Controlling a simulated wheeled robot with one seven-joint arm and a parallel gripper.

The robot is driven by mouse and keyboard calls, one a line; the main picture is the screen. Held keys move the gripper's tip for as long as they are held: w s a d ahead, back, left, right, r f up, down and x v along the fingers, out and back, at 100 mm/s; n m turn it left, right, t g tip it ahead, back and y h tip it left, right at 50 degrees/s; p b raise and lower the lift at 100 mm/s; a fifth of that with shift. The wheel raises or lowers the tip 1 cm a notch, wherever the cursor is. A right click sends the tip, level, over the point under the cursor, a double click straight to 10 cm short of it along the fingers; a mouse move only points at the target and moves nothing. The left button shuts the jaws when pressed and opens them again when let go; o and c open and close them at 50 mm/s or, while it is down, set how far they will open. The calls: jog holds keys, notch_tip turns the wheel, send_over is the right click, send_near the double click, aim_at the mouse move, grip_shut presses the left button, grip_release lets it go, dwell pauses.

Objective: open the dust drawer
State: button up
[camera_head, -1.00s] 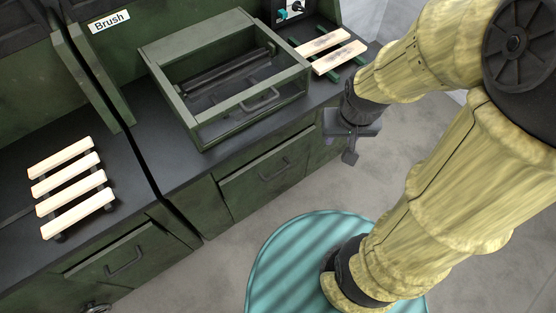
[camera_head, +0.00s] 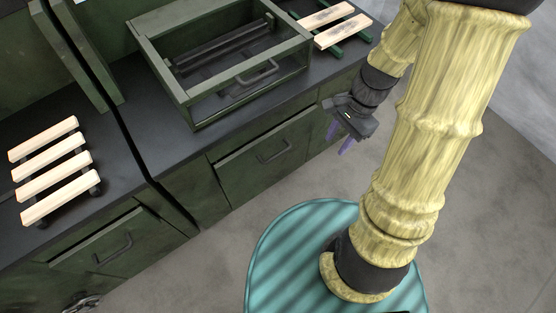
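Two drawer fronts show in the green cabinets. One (camera_head: 240,178), with a dark bar handle (camera_head: 274,151), is below the counter under the open-topped box. The other (camera_head: 88,254), with a similar handle (camera_head: 113,248), is at lower left. Neither carries a readable label, so I cannot tell which is the dust drawer. Each has a dark gap along its top edge. My gripper (camera_head: 339,138) is to the right of the right drawer's handle, clear of it. Its two purplish fingers point down and are apart, with nothing visible between them.
A green box (camera_head: 190,108) with a clear front and a handle stands on the dark counter (camera_head: 140,100). Slatted wooden pieces lie at left (camera_head: 50,168) and at the back right (camera_head: 330,18). The floor (camera_head: 240,240) before the cabinets is clear up to my teal base.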

aim_at(278, 155)
jog(key=w+d+f+m+t+y+b, duration=0.1)
jog(key=w+f+m+y+b, duration=0.3)
jog(key=f+m, duration=0.9)
jog(key=w+d+f+m+t+y+b, duration=0.1)
jog(key=w+f+m+t+y+b, duration=0.3)
jog(key=f+m+y+b, duration=0.5)
notch_tip(278, 155, down, 5)
jog(key=w+m+b, duration=0.1)
jog(key=m, duration=0.5)
jog(key=shift+d+f, duration=0.15)
jog(key=shift+d, duration=0.05)
jog(key=b+x, duration=0.4)
jog(key=x, duration=1.3)
jog(key=shift+a, duration=0.25)
grip_shut()
